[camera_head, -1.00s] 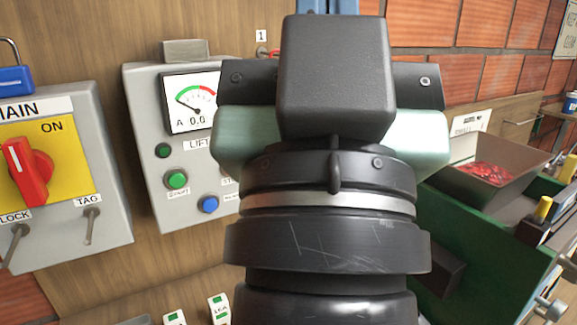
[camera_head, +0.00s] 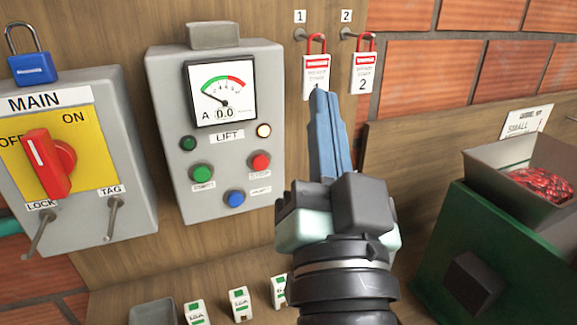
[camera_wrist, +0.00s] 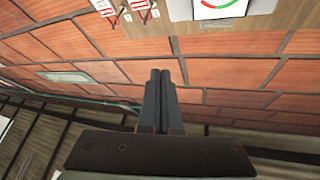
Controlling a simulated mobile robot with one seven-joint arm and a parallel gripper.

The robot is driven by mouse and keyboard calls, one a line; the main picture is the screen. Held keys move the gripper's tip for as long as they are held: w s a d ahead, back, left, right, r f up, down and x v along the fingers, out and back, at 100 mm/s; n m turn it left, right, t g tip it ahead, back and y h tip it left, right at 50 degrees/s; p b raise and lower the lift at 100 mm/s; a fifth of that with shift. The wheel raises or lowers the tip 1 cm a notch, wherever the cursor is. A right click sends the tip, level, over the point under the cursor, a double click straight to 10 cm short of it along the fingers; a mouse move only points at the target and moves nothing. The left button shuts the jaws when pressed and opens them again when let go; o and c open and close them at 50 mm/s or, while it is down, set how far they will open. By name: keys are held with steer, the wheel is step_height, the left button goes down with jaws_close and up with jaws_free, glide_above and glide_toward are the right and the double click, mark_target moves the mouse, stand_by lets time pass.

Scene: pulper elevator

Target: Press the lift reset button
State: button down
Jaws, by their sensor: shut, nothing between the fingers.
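The grey lift control box (camera_head: 165,90) is on the wooden board left of centre in the head view. It carries a green button (camera_head: 201,173), a red button (camera_head: 260,161) and, below them, a blue button (camera_head: 235,199). The small labels by these buttons are too blurred to read. My gripper (camera_head: 318,92) is shut and empty. Its blue fingers point up, right of the box and apart from all three buttons. In the wrist view the shut fingers (camera_wrist: 160,73) face the brick wall, and no button shows there.
Two red tags hang on hooks, tag 1 (camera_head: 316,76) behind my fingertips and tag 2 (camera_head: 363,76) to the right. The main switch box (camera_head: 110,150) is at left. Small breakers (camera_head: 239,301) line the bottom. A green machine (camera_head: 450,250) with a hopper stands at right.

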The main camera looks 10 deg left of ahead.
steer(key=s+a+f+m+g+y+p, duration=0.2)
steer(key=f+m, duration=0.3)
steer(key=f, duration=0.5)
steer(key=s+a+f+m+g+y+p, duration=0.1)
steer(key=s+a+f+m+g+y, duration=0.1)
steer(key=f, duration=0.8)
steer(key=s+a+m+g, duration=0.1)
steer(key=m+g, duration=0.1)
steer(key=m, duration=0.1)
steer(key=shift+s+f+g+p, duration=0.15)
steer(key=shift+s+g+p, duration=0.15)
steer(key=shift+g+p, duration=0.1)
steer(key=p, duration=0.6)
glide_toward(236, 201)
steer(key=x, duration=0.5)
steer(key=shift+w+a, duration=0.2)
steer(key=shift+w, duration=0.05)
steer(key=shift+w+a, duration=0.3)
steer(key=shift+w, duration=0.25)
